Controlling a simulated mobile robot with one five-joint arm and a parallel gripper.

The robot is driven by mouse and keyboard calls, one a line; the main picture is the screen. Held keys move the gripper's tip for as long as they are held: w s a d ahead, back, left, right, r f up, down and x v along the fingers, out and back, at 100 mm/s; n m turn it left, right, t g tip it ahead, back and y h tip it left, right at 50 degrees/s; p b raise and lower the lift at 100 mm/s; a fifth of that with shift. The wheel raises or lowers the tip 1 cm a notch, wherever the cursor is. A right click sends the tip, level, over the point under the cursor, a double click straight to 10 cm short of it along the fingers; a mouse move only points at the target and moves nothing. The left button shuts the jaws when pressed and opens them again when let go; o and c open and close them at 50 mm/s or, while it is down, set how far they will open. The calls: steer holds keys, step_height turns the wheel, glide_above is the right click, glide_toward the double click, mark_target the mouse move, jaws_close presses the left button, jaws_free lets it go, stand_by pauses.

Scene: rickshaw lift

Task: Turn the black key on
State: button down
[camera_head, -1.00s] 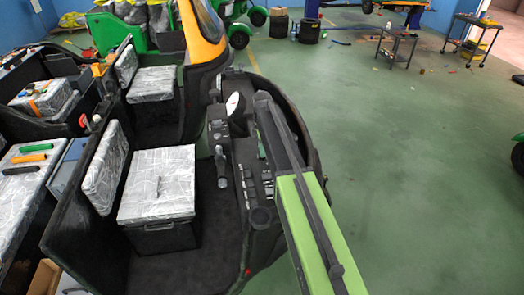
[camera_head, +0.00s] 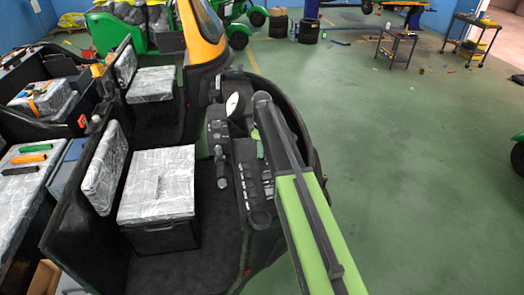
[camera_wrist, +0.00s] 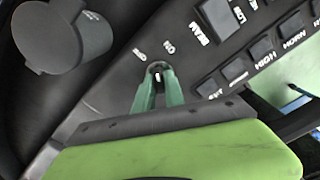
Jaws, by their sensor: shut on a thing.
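The black key (camera_wrist: 157,66) shows in the wrist view as a small dark piece in a ring on the dark dashboard panel, with small white labels just above it. The two green fingers of my gripper (camera_wrist: 157,77) are closed around it, and their tips cover most of it. How far the key is turned is hard to tell. In the head view my green and black arm reaches over the vehicle's dashboard (camera_head: 218,150), and the key is hidden or too small to make out.
In the wrist view a large dark round knob (camera_wrist: 75,38) lies left of the key and a row of labelled buttons (camera_wrist: 262,47) lies to the right. In the head view a grey-covered seat (camera_head: 158,185) stands left of the dashboard. Green floor (camera_head: 400,150) is open to the right.

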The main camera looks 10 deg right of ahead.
steer(key=m, duration=0.5)
steer(key=shift+m, duration=0.4)
stand_by(0.4)
steer(key=c, duration=1.4)
jaws_free()
step_height(320, 180, up, 17)
steer(key=p, duration=1.7)
steer(key=shift+r, duration=0.2)
